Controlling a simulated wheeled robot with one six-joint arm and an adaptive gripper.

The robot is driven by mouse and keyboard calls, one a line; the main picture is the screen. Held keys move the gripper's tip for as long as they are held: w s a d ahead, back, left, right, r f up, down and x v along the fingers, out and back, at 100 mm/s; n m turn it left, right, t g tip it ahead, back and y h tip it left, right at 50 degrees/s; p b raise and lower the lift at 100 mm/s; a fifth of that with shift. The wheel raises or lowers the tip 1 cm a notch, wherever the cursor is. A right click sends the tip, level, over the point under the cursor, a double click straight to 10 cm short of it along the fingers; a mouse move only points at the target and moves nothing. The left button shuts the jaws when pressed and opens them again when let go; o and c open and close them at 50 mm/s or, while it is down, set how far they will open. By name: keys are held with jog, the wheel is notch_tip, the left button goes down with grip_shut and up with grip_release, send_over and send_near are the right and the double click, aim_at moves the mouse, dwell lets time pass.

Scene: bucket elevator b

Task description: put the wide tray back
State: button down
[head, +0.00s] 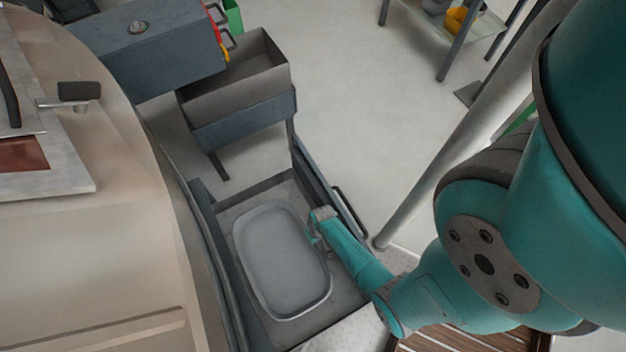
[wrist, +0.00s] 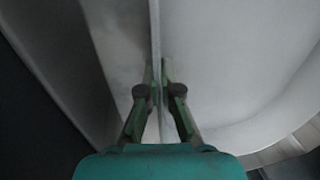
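The wide tray (head: 284,262) is a pale grey, shallow tray with rounded corners. It lies level in a dark grey open-topped frame (head: 205,200) at the lower middle of the head view, and looks empty. My gripper (head: 314,230) is at the tray's right rim. In the wrist view my gripper (wrist: 159,80) has one finger on each side of a thin upright rim of the tray (wrist: 154,35), with the tips close against it. It looks shut on that rim. Whether the tray touches the floor of the frame cannot be told.
A grey open bin (head: 240,85) stands behind the frame. A dark box-shaped housing (head: 150,45) is at the upper left, and a large beige machine body (head: 90,240) borders the left. A pale slanting pole (head: 450,150) stands to the right.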

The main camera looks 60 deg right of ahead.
jog(key=shift+f, duration=0.1)
jog(key=c, duration=1.3)
grip_release()
notch_tip(320, 180, up, 12)
jog(key=s+d, duration=0.1)
jog(key=d, duration=0.1)
jog(key=s+a+r+n+t+h, duration=0.3)
jog(key=s+a+r+t, duration=0.25)
jog(key=a+r, duration=0.3)
jog(key=s+a+r+n+t, duration=0.1)
jog(key=r+t, duration=0.1)
jog(key=r, duration=0.9)
jog(key=s+a+r+n+t+y, duration=0.1)
jog(key=s+a+r+t, duration=0.1)
jog(key=r, duration=0.9)
jog(key=s+a+r+n+t, duration=0.1)
jog(key=r+t, duration=0.3)
jog(key=r, duration=0.7)
jog(key=shift+s+a+r+n+t+y, duration=0.2)
jog(key=shift+s+a, duration=0.1)
jog(key=shift+s, duration=0.1)
jog(key=shift+s+a+r+n+t+y, duration=0.1)
jog(key=shift+s+a+n, duration=0.1)
jog(key=shift+s+a, duration=0.15)
